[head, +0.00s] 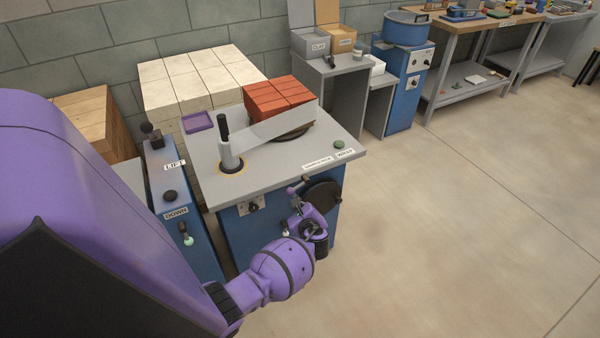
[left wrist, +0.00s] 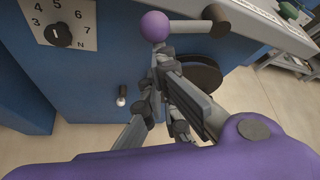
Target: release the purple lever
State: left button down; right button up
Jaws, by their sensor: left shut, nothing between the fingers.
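A purple ball (left wrist: 155,27) shows in the left wrist view at the front of the blue machine, and I take it for the knob of the purple lever. My left gripper (left wrist: 165,62) is shut and empty, its fingertips just below the ball in that picture. I cannot tell whether they touch it. In the head view my left gripper (head: 297,197) is at the machine's front, near a black disc (head: 325,196). There the lever is hard to tell from my purple wrist, and its shaft is mostly hidden. My right gripper is not in view.
The blue machine's grey top (head: 215,185) carries red bricks (head: 280,97) and a grey arm with a black handle (head: 223,128). A blue lift post (head: 170,185) stands at left. A numbered dial (left wrist: 62,33) is beside the ball. Open floor (head: 450,230) lies right.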

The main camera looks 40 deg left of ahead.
pick_arm(q)
jog(key=shift+s+r, duration=0.1)
jog(key=shift+s, duration=0.1)
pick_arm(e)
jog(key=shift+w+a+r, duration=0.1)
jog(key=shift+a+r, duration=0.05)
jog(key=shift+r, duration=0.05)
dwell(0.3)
